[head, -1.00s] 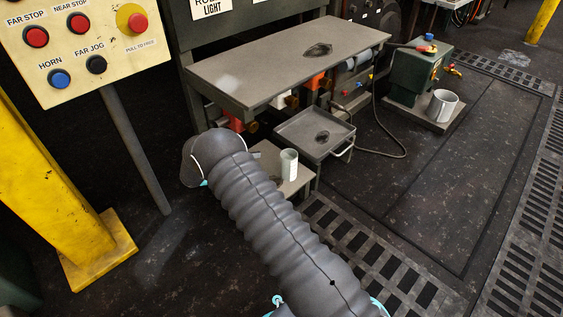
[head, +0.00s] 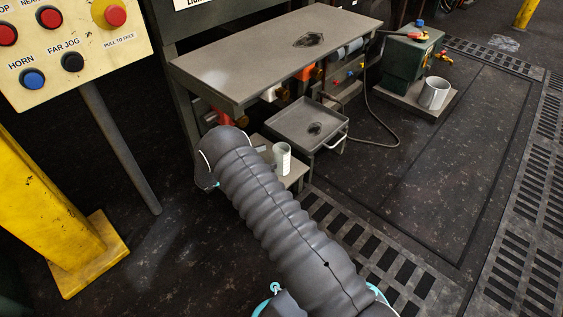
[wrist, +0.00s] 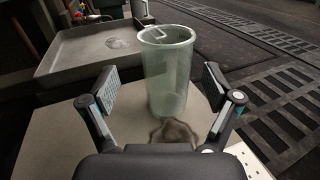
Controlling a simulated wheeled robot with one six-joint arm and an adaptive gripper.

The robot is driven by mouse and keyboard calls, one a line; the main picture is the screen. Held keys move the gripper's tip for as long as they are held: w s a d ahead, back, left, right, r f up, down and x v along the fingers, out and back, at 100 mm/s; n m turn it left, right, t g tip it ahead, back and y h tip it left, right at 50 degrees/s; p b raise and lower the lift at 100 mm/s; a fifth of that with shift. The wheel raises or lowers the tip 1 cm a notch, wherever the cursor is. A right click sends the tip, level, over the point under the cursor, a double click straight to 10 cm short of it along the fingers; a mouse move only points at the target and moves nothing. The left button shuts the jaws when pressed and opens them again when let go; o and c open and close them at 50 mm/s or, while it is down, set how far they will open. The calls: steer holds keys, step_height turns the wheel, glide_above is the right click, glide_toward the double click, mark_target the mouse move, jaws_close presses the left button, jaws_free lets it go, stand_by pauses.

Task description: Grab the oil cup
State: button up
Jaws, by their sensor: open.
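The likely oil cup is a pale, see-through cup (wrist: 167,75) standing upright on a small grey stand (wrist: 60,140) in the wrist view. In the head view the cup (head: 282,158) stands on the small stand (head: 297,178), just right of my arm's end. My gripper (wrist: 166,92) is open in the wrist view, with one finger at the left and one at the right of the cup's near side. The cup lies between or just beyond the fingertips; I cannot tell exactly how deep. No finger visibly touches it. The head view hides my gripper behind my arm.
A shallow metal tray (head: 280,114) stands just behind the cup, below a grey bench (head: 228,72). A control panel (head: 122,50) and yellow post (head: 50,215) are at left. Floor to the right is open.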

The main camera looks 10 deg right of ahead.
mark_target(274, 157)
steer(key=shift+s+x, duration=0.2)
steer(key=shift+x, duration=1.15)
steer(key=shift+s+x, duration=0.2)
steer(key=shift+x, duration=1.15)
steer(key=shift+d+f, duration=0.1)
steer(key=shift+f, duration=0.1)
steer(key=c, duration=1.2)
